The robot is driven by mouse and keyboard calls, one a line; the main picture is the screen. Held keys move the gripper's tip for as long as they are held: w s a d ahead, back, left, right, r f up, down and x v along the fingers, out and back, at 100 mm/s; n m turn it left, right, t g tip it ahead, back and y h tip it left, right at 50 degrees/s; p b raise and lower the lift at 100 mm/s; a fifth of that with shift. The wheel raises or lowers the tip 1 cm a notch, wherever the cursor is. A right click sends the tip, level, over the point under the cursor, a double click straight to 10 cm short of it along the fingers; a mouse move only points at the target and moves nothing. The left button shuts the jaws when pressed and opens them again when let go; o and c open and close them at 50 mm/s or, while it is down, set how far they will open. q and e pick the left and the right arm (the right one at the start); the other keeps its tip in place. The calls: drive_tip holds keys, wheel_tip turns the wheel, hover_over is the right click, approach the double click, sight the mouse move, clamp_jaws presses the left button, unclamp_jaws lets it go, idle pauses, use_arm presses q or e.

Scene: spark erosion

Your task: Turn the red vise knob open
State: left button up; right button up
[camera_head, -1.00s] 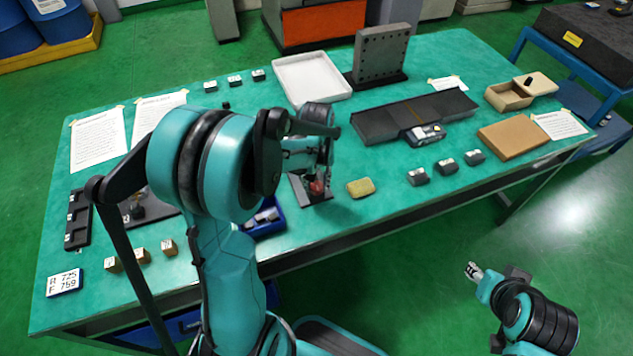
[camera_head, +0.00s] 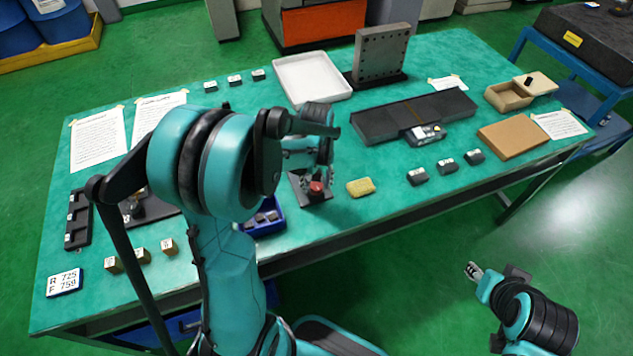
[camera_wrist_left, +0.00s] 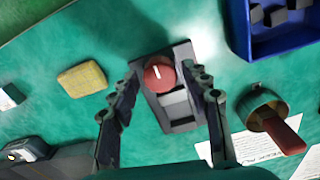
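The red vise knob (camera_wrist_left: 158,75) sits at one end of the dark grey vise (camera_wrist_left: 181,123) in the left wrist view. It is round, with a white line on its top. In the head view the knob (camera_head: 316,187) shows on the vise (camera_head: 300,185), just beyond my left arm. My left gripper (camera_wrist_left: 162,100) is open, with one finger on each side of the vise and a visible gap to the knob. My right gripper (camera_head: 474,270) is off the table at the lower right, too small to tell open or shut.
A yellow block (camera_head: 360,187) lies to the right of the vise. A blue bin (camera_head: 268,228) with dark pieces stands close on its left. A red-handled tool (camera_wrist_left: 278,125) shows in the left wrist view. The table between the yellow block and the grey blocks (camera_head: 417,177) is clear.

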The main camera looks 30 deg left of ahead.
sight(316, 185)
use_arm(q)
drive_tip(key=shift+r, duration=0.1)
wheel_tip(316, 185, up, 12)
idle(0.6)
idle(0.4)
drive_tip(key=s+d+m+t, duration=0.7)
drive_tip(key=s+d+m, duration=0.1)
drive_tip(key=s, duration=0.3)
drive_tip(key=shift+s+d, duration=0.25)
drive_tip(key=shift+d, duration=0.4)
